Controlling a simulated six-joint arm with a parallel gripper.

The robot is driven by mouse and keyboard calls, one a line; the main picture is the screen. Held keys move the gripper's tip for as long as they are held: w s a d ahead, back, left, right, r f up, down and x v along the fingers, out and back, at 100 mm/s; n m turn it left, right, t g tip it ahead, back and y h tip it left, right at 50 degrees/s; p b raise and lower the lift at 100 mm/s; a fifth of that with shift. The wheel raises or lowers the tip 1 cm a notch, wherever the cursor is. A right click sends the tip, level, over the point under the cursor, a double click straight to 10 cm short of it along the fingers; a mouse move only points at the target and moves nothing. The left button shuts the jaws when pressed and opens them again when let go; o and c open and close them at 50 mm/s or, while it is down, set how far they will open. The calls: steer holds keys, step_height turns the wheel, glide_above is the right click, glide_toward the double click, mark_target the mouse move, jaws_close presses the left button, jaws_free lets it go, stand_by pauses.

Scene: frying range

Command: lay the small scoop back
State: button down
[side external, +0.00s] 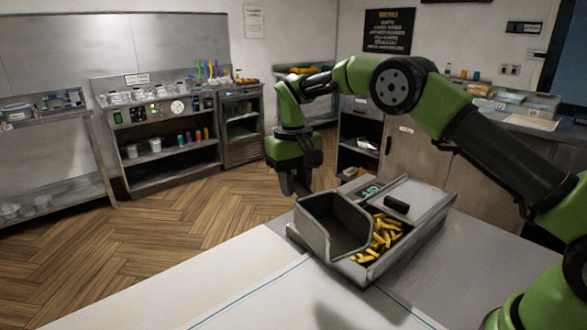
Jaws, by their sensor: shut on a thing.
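A grey metal scoop (324,236) with a wide, open mouth is at the left end of the fry station, beside the yellow fries (384,236). My gripper (297,186) points down behind the scoop's upper left edge and is shut on it. The scoop's handle and the exact grip are hidden or too small to make out. I cannot tell whether the scoop touches the station or hangs just over it. The station is a grey metal tray (374,268) on the counter, with fries in its open front part.
A flat grey panel (418,195) with a black block (396,204) lies right of the fries. A small box with a green display (370,190) stands behind. The pale counter (240,290) is clear at front left. Shelves (170,135) stand far back.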

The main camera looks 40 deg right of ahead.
step_height(320, 180, down, 13)
steer(key=shift+f, duration=0.15)
stand_by(0.6)
steer(key=shift+f, duration=0.2)
stand_by(0.6)
steer(key=c, duration=0.8)
jaws_free()
steer(key=shift+d, duration=0.1)
steer(key=r, duration=1)
steer(key=shift+w, duration=0.4)
